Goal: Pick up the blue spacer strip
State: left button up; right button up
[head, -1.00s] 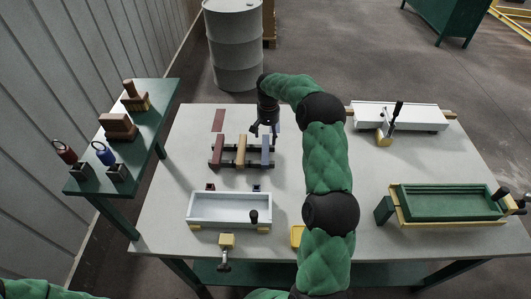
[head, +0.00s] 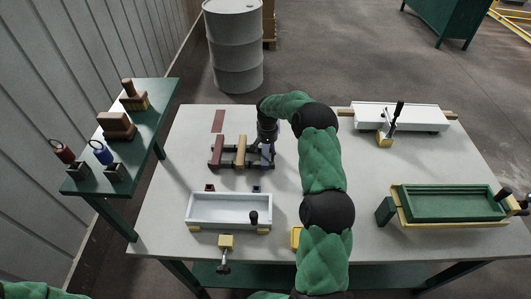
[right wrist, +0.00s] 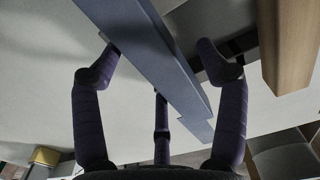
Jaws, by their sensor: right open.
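The blue spacer strip (head: 269,153) lies in a dark rack (head: 239,168) at the back left of the table, right of the tan and red strips. My right gripper (head: 261,151) is over it and hides part of it. In the right wrist view the blue strip (right wrist: 150,50) runs slantwise between the spread fingers of my open right gripper (right wrist: 160,64). Whether any finger touches it I cannot tell. My left gripper is out of view; only a bit of my left sleeve shows at the lower left.
The tan strip (head: 240,152) stands close beside the blue one, with the red strip (head: 217,152) beyond. A white tray (head: 229,209) sits in front of the rack. A green tray (head: 448,203) and a white form (head: 402,117) stand at the right. The table's middle is partly under my right arm.

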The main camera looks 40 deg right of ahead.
jog(key=c, duration=1.3)
jog(key=shift+r, duration=0.1)
jog(key=shift+r, duration=0.65)
jog(key=s+r+p, duration=0.1)
jog(key=s+r, duration=0.3)
jog(key=r, duration=0.3)
jog(key=shift+s+a+r, duration=0.2)
jog(key=shift+s+a, duration=0.15)
jog(key=shift+a, duration=0.05)
jog(key=s+a+r, duration=0.1)
jog(key=s+r, duration=0.3)
jog(key=s, duration=0.5)
jog(key=shift+a+p, duration=0.3)
jog(key=shift+a, duration=0.05)
